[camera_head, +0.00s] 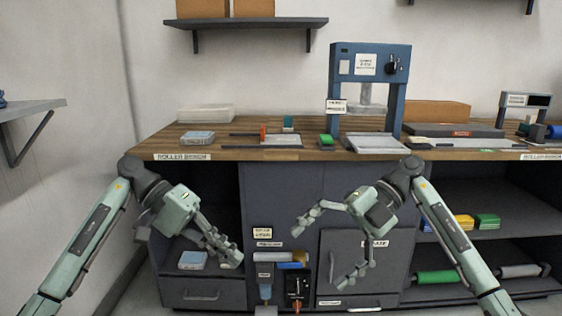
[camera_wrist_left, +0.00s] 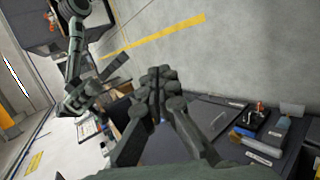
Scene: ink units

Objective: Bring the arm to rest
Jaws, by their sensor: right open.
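Both of my arms reach in front of the ink bench, with their grippers below the worktop's front edge. My left gripper (camera_head: 234,260) points down and to the right in front of the open lower-left shelf. Its fingers lie together; in the left wrist view my left gripper (camera_wrist_left: 157,78) looks shut, with nothing visible between the fingers. My right gripper (camera_head: 322,253) is spread wide and empty in front of the grey cabinet door (camera_head: 340,262). It points to the left. The two grippers are apart from each other.
Small tools and containers (camera_head: 265,282) stand low between the grippers. Open shelves at right hold yellow and green boxes (camera_head: 487,221) and a green roller (camera_head: 436,277).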

